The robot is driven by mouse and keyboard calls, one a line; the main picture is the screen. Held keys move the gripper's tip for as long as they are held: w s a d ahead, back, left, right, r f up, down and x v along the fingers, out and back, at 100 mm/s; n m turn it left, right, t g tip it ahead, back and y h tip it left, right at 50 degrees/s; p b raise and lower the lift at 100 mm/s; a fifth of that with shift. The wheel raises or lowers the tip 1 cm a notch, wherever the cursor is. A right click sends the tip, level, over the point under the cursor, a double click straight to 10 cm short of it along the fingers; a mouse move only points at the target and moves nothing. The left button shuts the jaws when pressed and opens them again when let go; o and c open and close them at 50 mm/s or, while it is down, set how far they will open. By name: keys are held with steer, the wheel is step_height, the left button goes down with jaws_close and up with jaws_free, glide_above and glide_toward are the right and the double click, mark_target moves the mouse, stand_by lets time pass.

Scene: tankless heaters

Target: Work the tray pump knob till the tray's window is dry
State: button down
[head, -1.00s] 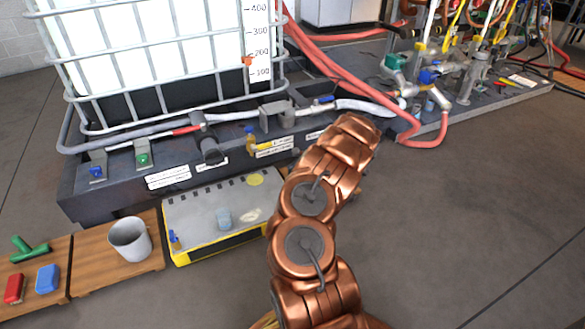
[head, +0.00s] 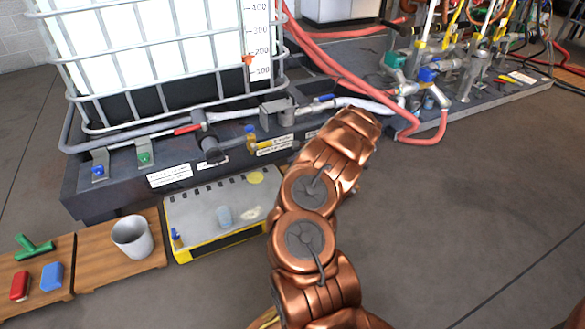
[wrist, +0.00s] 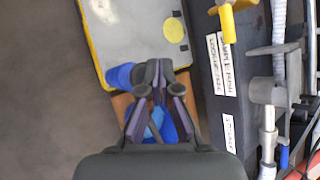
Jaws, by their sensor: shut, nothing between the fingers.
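My gripper (wrist: 158,78) is at the middle of the wrist view, its dark fingers closed together. A blue cylindrical part (wrist: 122,76) is just left of the fingertips, and another blue part (wrist: 160,125) shows behind the fingers; I cannot tell whether they touch. A wooden surface lies beneath. In the head view my copper arm hides the gripper. The grey tray-like panel with a yellow rim (head: 183,252) is left of my arm. The dark base under the tank (head: 85,201) carries a blue knob (head: 98,171) and a green knob (head: 144,158). I cannot tell which is the pump knob or find the window.
A white tank in a metal cage (head: 150,40) stands on the dark base. Red hoses (head: 345,75) run behind my arm. The right floor is clear.

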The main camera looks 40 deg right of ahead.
steer(key=shift+r+p, duration=1.8)
steer(key=shift+r, duration=0.65)
